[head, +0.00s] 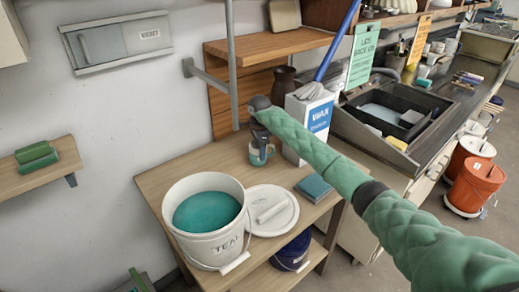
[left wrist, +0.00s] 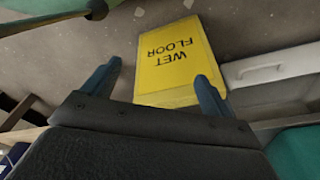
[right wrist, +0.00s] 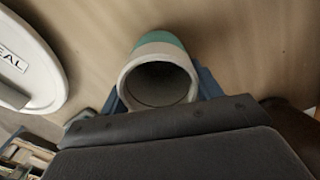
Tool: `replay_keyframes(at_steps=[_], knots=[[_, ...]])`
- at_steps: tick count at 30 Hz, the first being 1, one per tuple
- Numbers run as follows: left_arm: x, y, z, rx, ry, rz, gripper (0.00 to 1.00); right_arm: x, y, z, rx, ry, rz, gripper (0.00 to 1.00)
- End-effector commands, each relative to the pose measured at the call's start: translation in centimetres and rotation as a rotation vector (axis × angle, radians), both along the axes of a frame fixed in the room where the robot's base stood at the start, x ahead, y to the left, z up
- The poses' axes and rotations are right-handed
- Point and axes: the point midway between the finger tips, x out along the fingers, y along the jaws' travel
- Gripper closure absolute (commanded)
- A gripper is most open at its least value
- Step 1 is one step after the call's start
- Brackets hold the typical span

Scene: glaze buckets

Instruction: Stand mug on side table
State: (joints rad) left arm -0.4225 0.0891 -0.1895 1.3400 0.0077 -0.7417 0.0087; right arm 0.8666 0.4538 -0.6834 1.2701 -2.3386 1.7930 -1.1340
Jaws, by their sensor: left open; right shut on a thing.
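The mug (head: 262,157), pale with a teal part, is at the back of the wooden side table (head: 160,185). My right gripper (head: 262,138) reaches down to it and is shut on it. In the right wrist view the mug (right wrist: 160,82) sits between the fingers, its dark open mouth facing the camera. It looks upright and low over the tabletop; whether its base touches is hard to tell. My left gripper (left wrist: 157,85) is open and empty, away from the table, facing a yellow wet-floor sign (left wrist: 172,55).
A teal glaze bucket (head: 205,250) and a white lid (head: 285,222) stand on the table's front part. A wax container (head: 305,115), a dark vase (head: 282,88) and a teal book-like block (head: 314,187) are near the mug. A post (head: 231,60) rises behind.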

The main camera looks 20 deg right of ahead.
Motion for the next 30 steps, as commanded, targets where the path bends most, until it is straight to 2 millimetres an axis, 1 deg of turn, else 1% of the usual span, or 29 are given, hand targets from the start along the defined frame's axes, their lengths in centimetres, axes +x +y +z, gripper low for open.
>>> replay_keyframes(at_steps=[1, 2, 3, 5, 18, 19, 21, 24, 26, 30], knots=[[0.1, -0.1, 0.1, 0.0, -0.001, 0.001, 0.15, 0.0, 0.0, -0.1, 0.0, -0.001, 0.0, 0.73], [0.2, -0.1, 0.2, -0.001, -0.001, 0.001, 0.15, 0.0, 0.0, -0.1, 0.0, 0.0, 0.0, 0.34], [0.2, -0.1, 0.3, -0.001, -0.001, 0.001, 0.15, 0.0, 0.0, -0.1, 0.0, 0.0, 0.0, 0.27], [0.2, -0.1, 0.3, 0.0, 0.0, 0.001, 0.15, 0.0, 0.0, -0.1, 0.0, 0.0, 0.0, 0.15], [0.1, 0.0, 0.3, -0.002, -0.007, 0.001, 0.15, 0.0, 0.0, 0.2, 0.0, 0.0, 0.0, 0.15], [0.0, 0.1, -0.3, 0.0, -0.004, 0.0, 0.15, 0.0, 0.0, 0.3, 0.0, -0.001, 0.0, 0.15], [-0.4, 0.1, -0.7, 0.002, 0.011, 0.001, 0.15, 0.1, -0.1, 0.7, -0.001, -0.002, 0.0, 0.15], [0.5, -0.6, 1.1, -0.006, 0.007, 0.002, 0.15, 0.1, -0.1, 1.6, -0.001, -0.003, -0.001, 0.15], [0.7, -0.9, 1.8, -0.009, 0.011, 0.003, 0.15, 0.1, -0.2, 2.2, -0.001, -0.003, 0.0, 0.15], [1.2, -1.4, 3.6, -0.014, 0.021, 0.007, 0.15, 0.1, -0.1, 4.0, -0.001, -0.003, 0.0, 0.15]])
